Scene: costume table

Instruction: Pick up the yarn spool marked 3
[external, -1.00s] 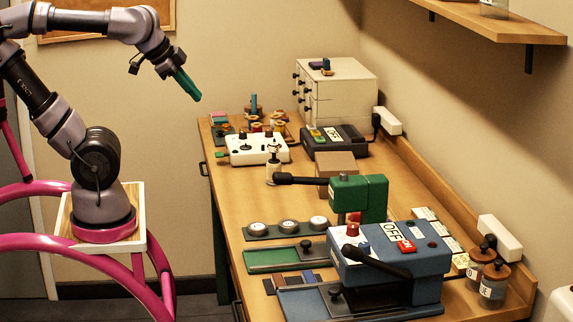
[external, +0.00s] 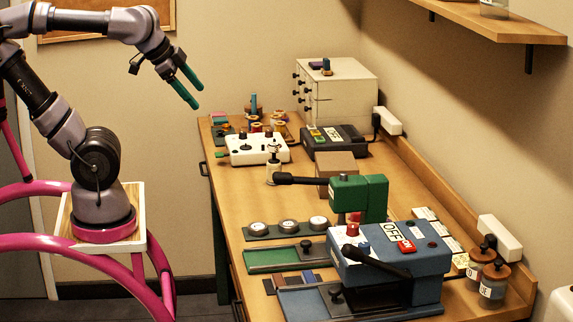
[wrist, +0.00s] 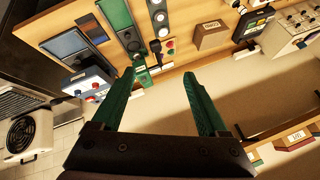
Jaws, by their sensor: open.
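Several small spools (external: 279,125) stand in a cluster at the far end of the table, near the drawer cabinet. They are too small for me to read any number, so I cannot tell which is marked 3. My gripper (external: 198,97) is open and empty, high in the air to the left of the table's far end and well apart from the spools. In the wrist view its two green fingers (wrist: 160,76) are spread with nothing between them. I cannot make out the spools in the wrist view.
A white control box (external: 256,149) stands just in front of the spools. Green (external: 361,199) and blue (external: 391,259) presses with levers fill the nearer table. A shelf (external: 490,22) overhangs at right.

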